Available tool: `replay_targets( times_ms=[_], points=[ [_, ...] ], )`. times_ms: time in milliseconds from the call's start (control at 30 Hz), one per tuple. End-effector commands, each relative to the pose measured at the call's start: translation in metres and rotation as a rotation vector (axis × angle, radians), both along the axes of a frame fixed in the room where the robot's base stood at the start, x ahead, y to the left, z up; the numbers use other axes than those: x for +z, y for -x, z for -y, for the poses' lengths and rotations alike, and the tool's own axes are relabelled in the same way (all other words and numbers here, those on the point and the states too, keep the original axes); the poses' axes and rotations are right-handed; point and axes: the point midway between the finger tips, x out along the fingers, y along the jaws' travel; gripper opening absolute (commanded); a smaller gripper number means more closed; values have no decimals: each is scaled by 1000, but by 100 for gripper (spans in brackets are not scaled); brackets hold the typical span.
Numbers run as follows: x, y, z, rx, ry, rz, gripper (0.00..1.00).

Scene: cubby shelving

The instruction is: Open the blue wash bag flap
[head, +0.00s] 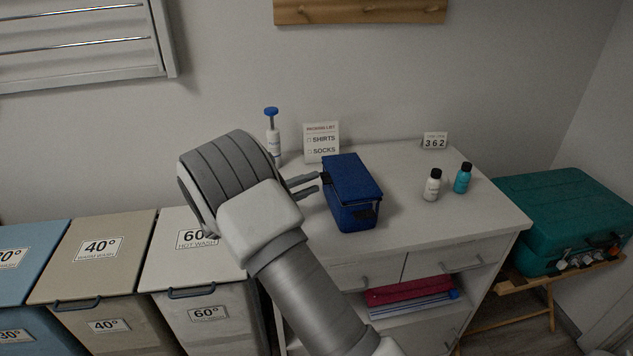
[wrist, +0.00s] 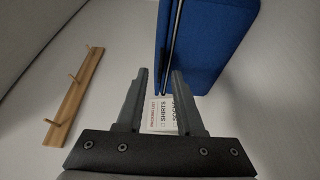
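My gripper (head: 304,185) is at the bag's left side near the flap's height.
A packing-list sign (head: 321,142) and a blue-topped pump bottle (head: 272,137) stand behind. A white bottle (head: 432,185) and a teal bottle (head: 462,178) stand to the right, with a number block (head: 434,141) behind.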

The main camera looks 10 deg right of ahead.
Motion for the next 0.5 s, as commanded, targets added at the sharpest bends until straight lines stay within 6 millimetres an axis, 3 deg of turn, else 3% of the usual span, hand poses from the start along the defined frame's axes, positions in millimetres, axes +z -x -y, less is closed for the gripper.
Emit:
replay_targets(
  times_ms=[200, 500],
  points=[
    [0, -8, 20, -1, 0, 0, 36],
    [0, -10, 23, 0, 0, -1, 36]
  ],
)
